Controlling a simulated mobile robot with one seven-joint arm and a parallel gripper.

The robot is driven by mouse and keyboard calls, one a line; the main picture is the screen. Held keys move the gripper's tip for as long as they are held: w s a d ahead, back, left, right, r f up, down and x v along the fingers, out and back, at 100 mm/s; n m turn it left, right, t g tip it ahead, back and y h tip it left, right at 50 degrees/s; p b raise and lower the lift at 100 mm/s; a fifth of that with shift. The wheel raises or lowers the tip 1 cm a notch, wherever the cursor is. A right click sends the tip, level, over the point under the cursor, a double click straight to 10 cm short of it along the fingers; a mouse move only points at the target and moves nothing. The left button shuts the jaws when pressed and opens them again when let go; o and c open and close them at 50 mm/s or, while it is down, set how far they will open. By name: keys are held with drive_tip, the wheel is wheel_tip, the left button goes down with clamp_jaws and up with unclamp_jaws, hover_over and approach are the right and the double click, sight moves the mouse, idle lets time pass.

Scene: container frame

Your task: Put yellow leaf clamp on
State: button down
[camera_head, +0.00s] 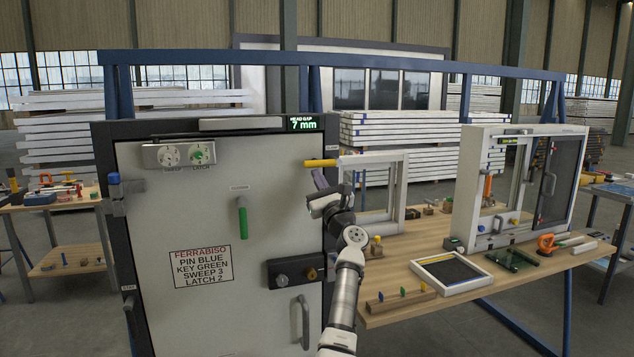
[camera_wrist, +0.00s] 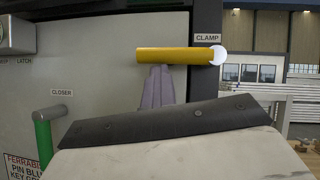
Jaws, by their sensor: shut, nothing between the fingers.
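The yellow leaf clamp handle (camera_head: 320,163) lies level at the right edge of the grey door, in the upper half. In the wrist view the yellow handle (camera_wrist: 172,55) runs left to right under a CLAMP label, with a white round end at its right. My gripper (camera_head: 318,176) is just below the handle. In the wrist view my gripper's purple fingers (camera_wrist: 157,72) are together and point up at the handle's underside. Nothing is held. I cannot tell whether the fingertips touch the handle.
The door (camera_head: 215,235) has a green handle (camera_head: 242,217), two dials (camera_head: 185,154), a lock plate (camera_head: 294,272) and a pull handle (camera_head: 299,322). A display (camera_head: 303,124) reads 7 mm. A wooden bench (camera_head: 400,275) with window frames and tools stands at right.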

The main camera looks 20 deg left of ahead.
drive_tip(key=shift+r, duration=0.15)
idle(0.3)
drive_tip(key=s+d+f+b, duration=0.5)
drive_tip(key=s+f, duration=0.2)
drive_tip(key=f, duration=0.2)
drive_tip(key=shift+s+f, duration=0.3)
drive_tip(key=shift+f, duration=0.05)
